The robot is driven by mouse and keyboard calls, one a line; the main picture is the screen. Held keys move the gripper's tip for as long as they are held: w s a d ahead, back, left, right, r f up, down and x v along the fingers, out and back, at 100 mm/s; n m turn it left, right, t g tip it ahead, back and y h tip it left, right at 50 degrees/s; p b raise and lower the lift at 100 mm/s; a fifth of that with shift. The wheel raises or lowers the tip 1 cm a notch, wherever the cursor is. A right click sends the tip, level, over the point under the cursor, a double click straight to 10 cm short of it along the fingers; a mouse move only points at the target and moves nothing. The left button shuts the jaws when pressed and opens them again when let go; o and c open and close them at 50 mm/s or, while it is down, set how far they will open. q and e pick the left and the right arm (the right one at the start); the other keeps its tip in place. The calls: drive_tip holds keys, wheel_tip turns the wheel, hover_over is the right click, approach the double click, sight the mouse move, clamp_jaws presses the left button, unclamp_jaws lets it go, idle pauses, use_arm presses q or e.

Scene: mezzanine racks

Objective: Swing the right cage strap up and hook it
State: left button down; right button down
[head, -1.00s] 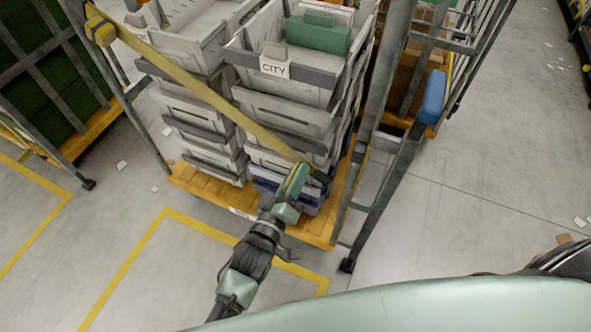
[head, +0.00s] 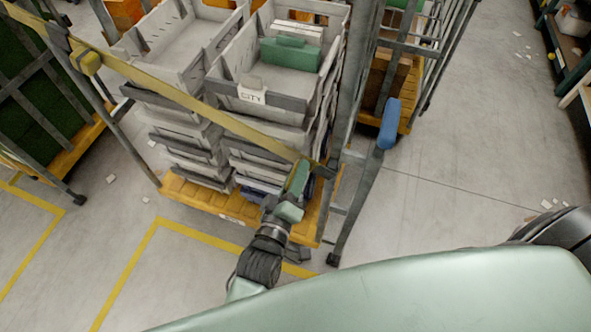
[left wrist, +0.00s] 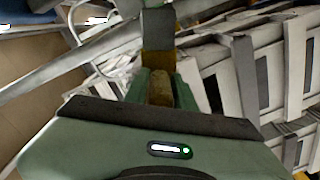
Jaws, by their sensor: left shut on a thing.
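The yellow strap (head: 200,103) runs slanting across the front of the cage, from a yellow fitting on the left post (head: 90,63) down to my left gripper. My left gripper (head: 299,178) is shut on the strap near its lower right end. A dark end piece (head: 321,171) sticks out past the fingers, close to the right post (head: 345,95); I cannot tell whether they touch. In the left wrist view, the yellow strap end (left wrist: 159,63) sits between the fingers with a dark grey block (left wrist: 158,26) beyond it. My right gripper is not in view.
Grey crates (head: 264,104) are stacked in the cage on an orange base (head: 200,195). A bar with a blue top (head: 389,124) leans out at right. Another cage (head: 40,115) stands at left. The floor at right (head: 460,150) is mostly clear.

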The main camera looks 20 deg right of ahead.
use_arm(q)
drive_tip(key=shift+w+d+r, duration=0.15)
drive_tip(key=shift+d+r, duration=0.05)
drive_tip(key=shift+r, duration=0.7)
drive_tip(key=c, duration=1.2)
unclamp_jaws()
drive_tip(key=shift+r, duration=0.1)
drive_tip(key=shift+s, duration=0.2)
drive_tip(key=shift+f, duration=0.4)
drive_tip(key=shift+s+a+f, duration=0.15)
drive_tip(key=shift+s+a, duration=0.2)
drive_tip(key=shift+s, duration=0.15)
drive_tip(key=b+v, duration=0.1)
drive_tip(key=v, duration=0.5)
drive_tip(key=shift+s+a, duration=0.25)
